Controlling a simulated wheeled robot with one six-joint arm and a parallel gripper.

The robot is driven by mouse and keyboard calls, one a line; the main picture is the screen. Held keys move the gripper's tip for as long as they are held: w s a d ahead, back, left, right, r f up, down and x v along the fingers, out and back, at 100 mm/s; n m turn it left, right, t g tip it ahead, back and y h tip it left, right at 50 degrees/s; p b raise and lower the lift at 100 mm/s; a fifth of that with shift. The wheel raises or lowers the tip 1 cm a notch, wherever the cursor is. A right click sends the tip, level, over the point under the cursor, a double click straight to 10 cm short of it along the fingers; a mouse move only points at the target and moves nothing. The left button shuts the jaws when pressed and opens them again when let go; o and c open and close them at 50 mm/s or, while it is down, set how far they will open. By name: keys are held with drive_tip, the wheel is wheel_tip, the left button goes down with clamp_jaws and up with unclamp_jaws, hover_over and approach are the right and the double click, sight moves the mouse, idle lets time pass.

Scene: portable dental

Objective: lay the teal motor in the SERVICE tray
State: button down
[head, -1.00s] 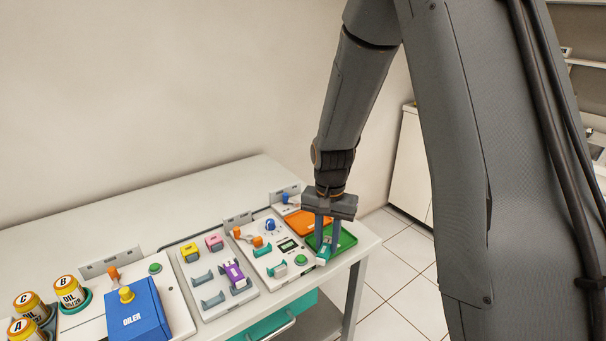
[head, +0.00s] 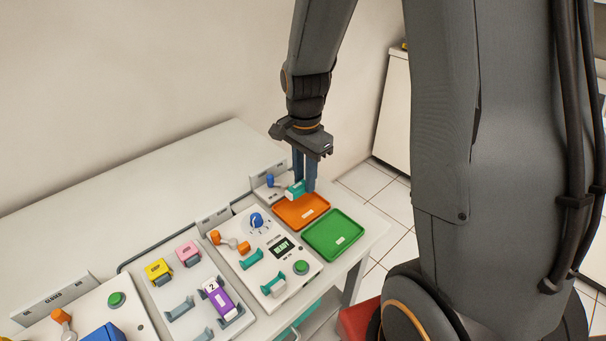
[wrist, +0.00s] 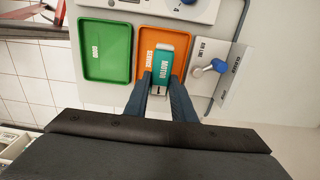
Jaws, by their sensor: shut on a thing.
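My gripper (head: 305,180) is shut on the teal motor (head: 295,189) and holds it over the orange tray (head: 299,222), near its back left part in the head view. In the wrist view the motor (wrist: 169,58), lettered MOTOR, sits between the fingertips (wrist: 163,84) and covers part of the orange tray (wrist: 147,42), which is marked SERVICE. The motor appears to be above the tray floor; the exact gap cannot be told. The rest of the orange tray is bare.
The empty green tray (head: 334,240), marked GOOD in the wrist view, lies beside the orange one. An air line unit with a blue-handled valve (wrist: 217,66) stands close on the other side. A test panel with a blue knob (head: 256,220) is to the left.

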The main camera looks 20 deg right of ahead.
drive_tip(key=shift+f+b, duration=1.7)
drive_tip(key=shift+f, duration=0.3)
drive_tip(key=shift+f+b, duration=0.4)
drive_tip(key=shift+f, duration=0.65)
drive_tip(key=shift+f, duration=0.1)
drive_tip(key=c, duration=1.4)
unclamp_jaws()
wheel_tip(320, 180, up, 8)
drive_tip(key=shift+s+f, duration=0.1)
drive_tip(key=s+a+f+n, duration=0.1)
drive_tip(key=s+n, duration=1)
drive_tip(key=n, duration=0.2)
drive_tip(key=shift+s+n, duration=0.15)
drive_tip(key=shift+n, duration=0.15)
